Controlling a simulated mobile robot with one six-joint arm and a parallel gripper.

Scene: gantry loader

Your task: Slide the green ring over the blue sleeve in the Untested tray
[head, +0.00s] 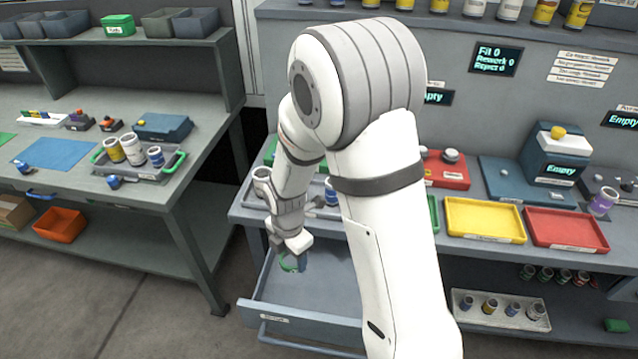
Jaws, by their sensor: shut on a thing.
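My gripper (290,252) is low over an open drawer, shut on a green ring (289,264) that shows just below the fingers. The fingers hide part of the ring, and I cannot tell whether it touches the drawer. A sleeve with a blue band (331,193) stands on the bench behind my arm, mostly hidden. Another blue-banded sleeve (155,156) stands in a grey tray with green handles (117,173) on the left bench. I cannot read which tray is labelled Untested.
The open drawer (335,312) juts out below the right bench. A yellow tray (484,218) and a red tray (565,229) lie on that bench, right of my arm. A blue mat (55,154) is on the left bench. Floor shows between the benches.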

